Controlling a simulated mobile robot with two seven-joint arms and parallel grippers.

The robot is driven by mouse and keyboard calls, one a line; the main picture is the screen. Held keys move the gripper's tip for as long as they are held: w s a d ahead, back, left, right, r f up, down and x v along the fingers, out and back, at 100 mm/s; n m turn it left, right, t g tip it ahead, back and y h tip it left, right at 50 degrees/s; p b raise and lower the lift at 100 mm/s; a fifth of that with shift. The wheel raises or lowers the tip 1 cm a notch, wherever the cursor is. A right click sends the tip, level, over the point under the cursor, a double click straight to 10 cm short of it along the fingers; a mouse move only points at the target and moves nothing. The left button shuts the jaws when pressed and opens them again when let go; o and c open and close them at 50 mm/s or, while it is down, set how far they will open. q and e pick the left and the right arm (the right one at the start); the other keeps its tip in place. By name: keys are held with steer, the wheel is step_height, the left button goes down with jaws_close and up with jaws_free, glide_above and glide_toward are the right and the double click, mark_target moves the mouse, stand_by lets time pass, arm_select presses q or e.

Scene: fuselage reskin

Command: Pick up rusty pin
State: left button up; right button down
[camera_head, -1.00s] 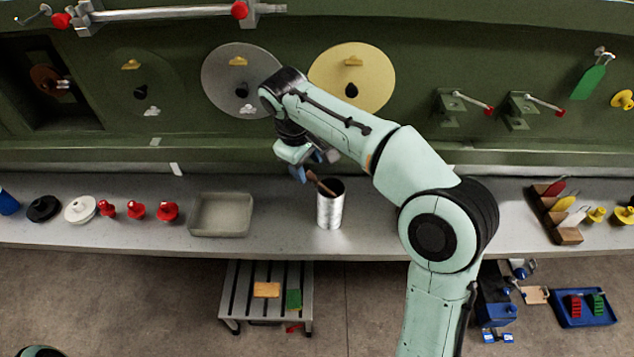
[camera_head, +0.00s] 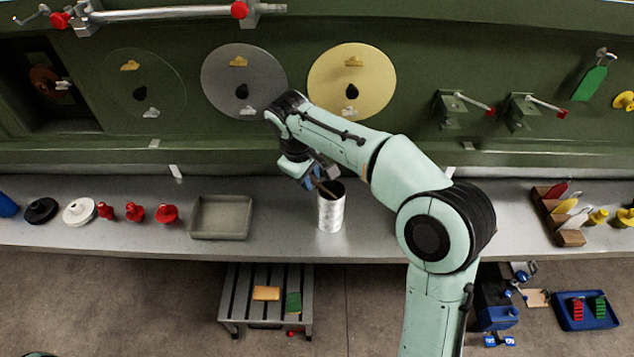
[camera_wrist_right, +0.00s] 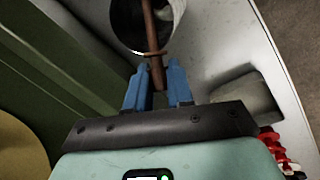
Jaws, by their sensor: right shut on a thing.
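The rusty pin (camera_wrist_right: 157,72) is a brown rod with a collar. In the wrist view its near end lies between the blue fingers of my right gripper (camera_wrist_right: 158,82), which is shut on it. The pin's other end reaches into the open mouth of the silver can (camera_wrist_right: 178,12). In the head view, the can (camera_head: 330,212) stands upright on the grey bench, and my right gripper (camera_head: 316,184) is at its upper left rim. There the pin (camera_head: 322,187) is mostly hidden by gripper and can. My left gripper is not in view.
A grey tray (camera_head: 220,217) sits left of the can, with red knobs (camera_head: 136,212) further left. The green panel with discs (camera_head: 352,80) rises behind the bench. A wooden rack (camera_head: 556,215) stands at the right. The bench right of the can is partly covered by my arm.

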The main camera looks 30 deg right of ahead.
step_height(320, 180, up, 11)
steer(key=shift+w+f+p, duration=0.1)
steer(key=shift+p, duration=1.15)
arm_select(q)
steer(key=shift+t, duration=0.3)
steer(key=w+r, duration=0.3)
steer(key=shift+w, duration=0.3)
arm_select(e)
steer(key=d+v, duration=0.2)
steer(key=v, duration=0.6)
steer(key=shift+w+r, duration=0.3)
steer(key=shift+r, duration=0.35)
steer(key=shift+a, duration=0.1)
